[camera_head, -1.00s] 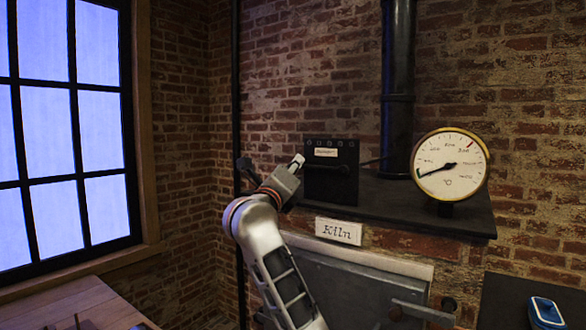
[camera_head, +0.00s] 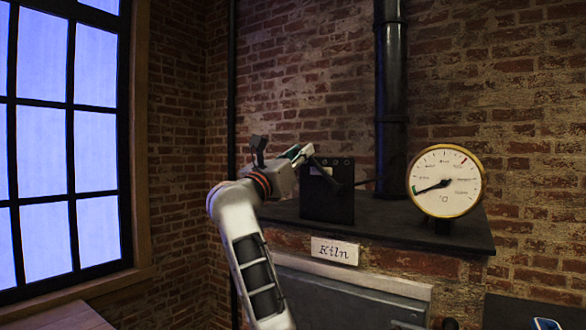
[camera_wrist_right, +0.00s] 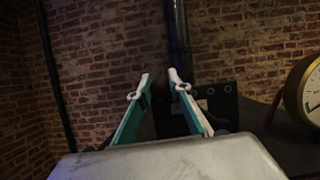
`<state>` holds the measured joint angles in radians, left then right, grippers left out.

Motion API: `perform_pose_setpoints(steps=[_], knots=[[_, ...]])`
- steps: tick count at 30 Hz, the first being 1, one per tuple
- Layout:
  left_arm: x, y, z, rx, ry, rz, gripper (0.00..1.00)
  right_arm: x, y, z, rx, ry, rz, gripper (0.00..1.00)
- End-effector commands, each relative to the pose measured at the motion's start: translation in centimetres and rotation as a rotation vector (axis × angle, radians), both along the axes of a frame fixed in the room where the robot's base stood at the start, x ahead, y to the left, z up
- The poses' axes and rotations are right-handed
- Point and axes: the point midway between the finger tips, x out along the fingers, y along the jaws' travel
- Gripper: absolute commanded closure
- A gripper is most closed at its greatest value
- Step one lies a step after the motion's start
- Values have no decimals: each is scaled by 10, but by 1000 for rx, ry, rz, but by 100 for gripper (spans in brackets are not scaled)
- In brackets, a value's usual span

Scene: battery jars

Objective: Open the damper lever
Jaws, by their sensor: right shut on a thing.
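The dark damper box (camera_head: 341,204) stands on the kiln's top, with a small pale label partly hidden. The dark damper lever (camera_head: 326,177) slants up and left from the box's face to my right gripper. My right gripper (camera_head: 305,154) is shut on the lever's upper end, left of and above the box. In the right wrist view, its two teal-lined fingers (camera_wrist_right: 160,84) reach forward with a gap between them, and the dark box (camera_wrist_right: 218,103) shows behind. The grip on the lever is hard to make out there. My left gripper is out of view.
A round dial gauge (camera_head: 446,181) stands right of the box on the dark kiln ledge (camera_head: 405,226). A black flue pipe (camera_head: 390,100) rises behind. A "Kiln" sign (camera_head: 334,251) hangs below. A window (camera_head: 68,145) is at left.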

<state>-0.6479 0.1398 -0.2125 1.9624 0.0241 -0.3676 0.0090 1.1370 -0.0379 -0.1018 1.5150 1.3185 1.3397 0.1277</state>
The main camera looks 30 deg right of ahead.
Motion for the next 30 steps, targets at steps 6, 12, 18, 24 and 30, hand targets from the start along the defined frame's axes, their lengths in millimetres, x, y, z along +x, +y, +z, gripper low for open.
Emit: perform_pose_setpoints(steps=[6,12,18,24,30], knots=[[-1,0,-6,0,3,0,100,-19,-7,18,79,-191,-1,100],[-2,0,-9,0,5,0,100,-38,-15,30,149,-364,0,100],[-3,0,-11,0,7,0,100,-55,-22,37,209,-510,-1,100],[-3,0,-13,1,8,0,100,-68,-28,40,252,-614,-1,100],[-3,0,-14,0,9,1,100,-76,-31,41,279,-678,0,100]])
